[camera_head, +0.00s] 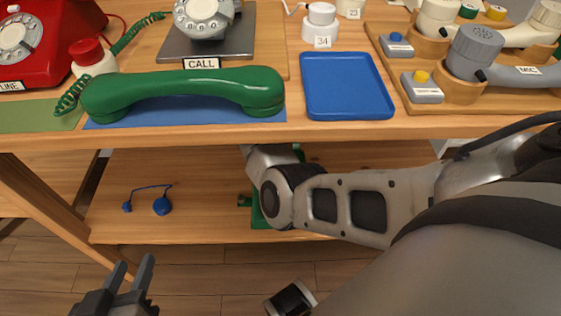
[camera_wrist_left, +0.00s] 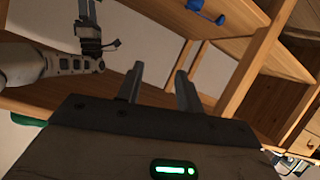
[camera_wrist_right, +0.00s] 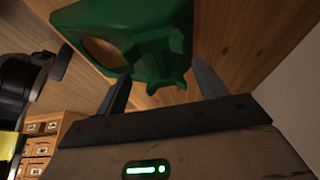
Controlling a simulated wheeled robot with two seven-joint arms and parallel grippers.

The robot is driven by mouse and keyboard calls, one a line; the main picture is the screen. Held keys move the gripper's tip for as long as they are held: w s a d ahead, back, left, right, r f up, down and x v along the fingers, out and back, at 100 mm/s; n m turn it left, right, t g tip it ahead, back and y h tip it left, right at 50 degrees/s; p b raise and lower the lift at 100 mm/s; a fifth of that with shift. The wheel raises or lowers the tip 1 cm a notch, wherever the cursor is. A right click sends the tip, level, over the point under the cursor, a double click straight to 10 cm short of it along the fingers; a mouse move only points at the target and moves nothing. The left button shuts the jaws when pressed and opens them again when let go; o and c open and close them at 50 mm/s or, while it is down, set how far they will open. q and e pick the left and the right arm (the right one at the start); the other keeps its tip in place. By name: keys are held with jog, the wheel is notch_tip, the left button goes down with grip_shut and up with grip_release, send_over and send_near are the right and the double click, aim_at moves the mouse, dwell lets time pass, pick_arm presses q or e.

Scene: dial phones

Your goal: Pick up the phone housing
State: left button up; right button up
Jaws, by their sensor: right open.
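The green phone housing (camera_wrist_right: 150,12) lies on the wooden lower shelf, under the tabletop. In the head view only small green parts of it (camera_head: 258,218) show, since my right arm covers the rest. My right gripper (camera_wrist_right: 162,80) is open and empty, its fingers pointing at the housing, with a green projecting part in line with the gap between them. I cannot tell whether they touch. In the head view the right gripper is hidden. My left gripper (camera_head: 132,264) is open and empty, low in front of the table; its fingers also show in the left wrist view (camera_wrist_left: 160,76).
A green handset (camera_head: 185,92) lies along the tabletop's front edge, beside a blue tray (camera_head: 346,86). A grey dial phone (camera_head: 204,18) and a red phone (camera_head: 40,38) stand behind. A blue corded part (camera_head: 162,205) lies on the left of the lower shelf (camera_head: 205,222). The tabletop overhangs my right forearm.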

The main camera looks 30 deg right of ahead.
jog(key=b+x, duration=0.1)
jog(key=x, duration=0.2)
jog(key=shift+f+b, duration=0.2)
jog(key=shift+b, duration=0.15)
jog(key=shift+d+f, duration=0.1)
jog(key=shift+f, duration=0.2)
jog(key=shift+r, duration=0.1)
pick_arm(q)
jog(key=shift+d+r+t+h, duration=0.35)
jog(key=shift+r+t+h, duration=0.15)
jog(key=shift+r+t, duration=0.15)
pick_arm(e)
jog(key=shift+s, duration=0.15)
grip_shut()
